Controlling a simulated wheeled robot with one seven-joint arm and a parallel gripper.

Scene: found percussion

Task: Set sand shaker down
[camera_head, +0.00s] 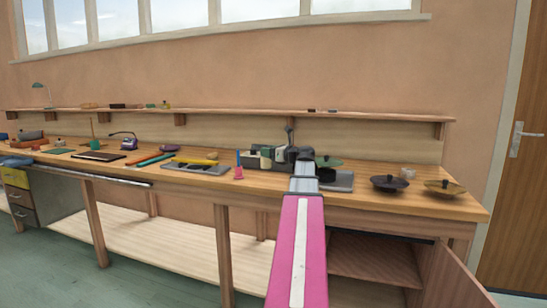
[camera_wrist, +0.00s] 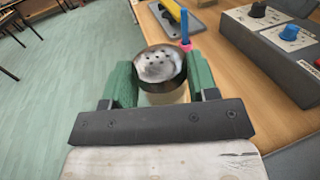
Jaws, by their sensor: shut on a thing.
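The sand shaker (camera_wrist: 160,65) shows in the wrist view as a round can with a silver, perforated top, a dark rim and a pale lower body. My gripper (camera_wrist: 161,78) is shut on it, with one green finger on each side. In the head view, my gripper (camera_head: 275,153) is above the right half of the wooden workbench (camera_head: 400,198), and my arm partly covers that area. The shaker appears upright near the bench's front edge in the wrist view. I cannot tell whether its base touches the bench top.
A pink piece with a blue stick (camera_head: 239,170) stands left of my gripper. A grey box with knobs (camera_wrist: 285,40) is close on the right in the wrist view. A yellow bar lies on a grey tray (camera_head: 205,169). A dark cymbal (camera_head: 389,183) and a brassy one (camera_head: 445,188) stand at the right.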

